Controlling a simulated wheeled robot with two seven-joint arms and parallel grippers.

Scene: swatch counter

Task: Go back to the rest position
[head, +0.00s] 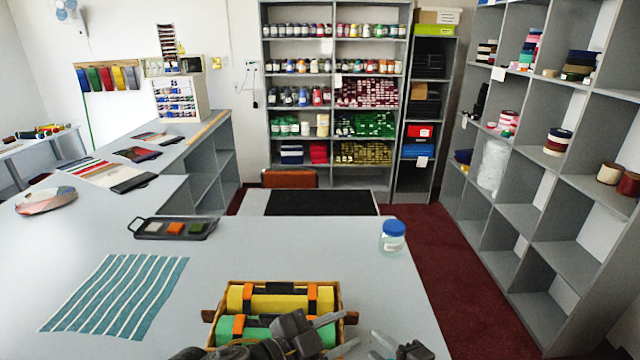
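My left gripper (350,328) reaches in from the bottom left, over the front right part of a wooden crate (345,319). Its two grey fingers point right and stand apart, with nothing between them. My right gripper (372,343) is at the bottom edge, just right of the left one, and partly cut off. Its fingers point left and look apart and empty. The crate holds a yellow roll (287,302) and a green roll (257,333), each with orange bands. My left arm hides part of the green roll and the crate's front.
On the counter (300,248) are a striped teal cloth (118,296) at left, a dark tray (176,228) with several swatches, and a blue-lidded jar (392,237) near the right edge. The counter between cloth, tray and jar is clear. Shelves (520,195) stand beyond the aisle.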

